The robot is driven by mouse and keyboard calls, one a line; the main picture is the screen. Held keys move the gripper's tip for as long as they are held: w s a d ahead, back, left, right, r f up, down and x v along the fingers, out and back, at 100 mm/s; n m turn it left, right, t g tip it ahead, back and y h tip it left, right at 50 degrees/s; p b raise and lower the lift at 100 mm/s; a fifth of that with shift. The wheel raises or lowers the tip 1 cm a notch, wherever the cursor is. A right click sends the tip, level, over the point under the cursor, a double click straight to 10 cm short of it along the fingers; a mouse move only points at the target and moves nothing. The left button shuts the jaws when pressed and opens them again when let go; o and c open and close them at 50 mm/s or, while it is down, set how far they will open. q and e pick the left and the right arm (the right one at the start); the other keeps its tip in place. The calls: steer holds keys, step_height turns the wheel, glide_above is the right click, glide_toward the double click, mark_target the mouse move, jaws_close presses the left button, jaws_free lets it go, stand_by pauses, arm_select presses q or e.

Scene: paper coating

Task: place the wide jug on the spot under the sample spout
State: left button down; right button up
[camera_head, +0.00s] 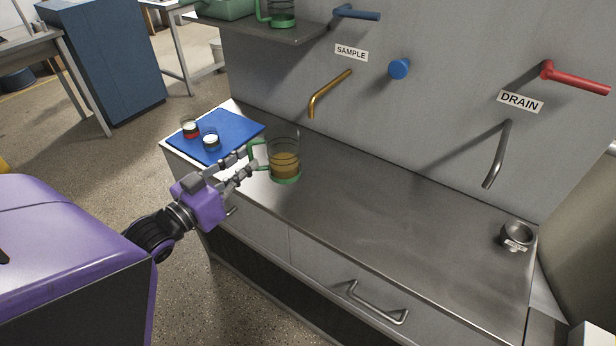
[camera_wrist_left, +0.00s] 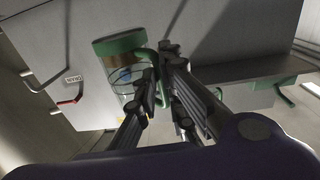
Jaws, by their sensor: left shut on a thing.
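The wide jug (camera_head: 285,162) is clear with a green base and green handle, and holds a brown-amber liquid. My left gripper (camera_head: 251,164) is shut on its handle from the left; the jug looks upright. I cannot tell whether it touches the counter. In the left wrist view the jug (camera_wrist_left: 118,62) shows ahead of the fingers (camera_wrist_left: 160,88), with its green base toward the camera. The brass sample spout (camera_head: 328,95) is on the wall under the SAMPLE label (camera_head: 351,53), above and right of the jug. My right gripper is not in view.
A blue mat (camera_head: 238,132) with two small jars (camera_head: 211,141) lies left of the jug. A shelf (camera_head: 262,30) with another green-based jug (camera_head: 281,14) is above. A grey drain spout (camera_head: 497,155) and a small metal cup (camera_head: 516,236) are at right. The middle counter (camera_head: 390,215) is clear.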

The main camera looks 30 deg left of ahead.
arm_select(q)
steer(key=w+f, duration=0.2)
steer(key=w, duration=0.2)
steer(key=w+f, duration=0.3)
steer(key=w, duration=0.1)
steer(key=w+f, duration=0.3)
steer(key=w, duration=0.1)
steer(key=shift+w+a+f+b, duration=0.1)
steer(key=shift+w+a+b, duration=0.2)
steer(key=shift+w+a, duration=0.1)
steer(key=shift+w+f, duration=0.35)
steer(key=shift+f, duration=0.15)
steer(key=shift+w+f, duration=0.2)
steer(key=shift+f, duration=1.45)
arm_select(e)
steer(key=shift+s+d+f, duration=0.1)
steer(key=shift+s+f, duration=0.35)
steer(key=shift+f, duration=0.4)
arm_select(q)
steer(key=shift+b, duration=0.3)
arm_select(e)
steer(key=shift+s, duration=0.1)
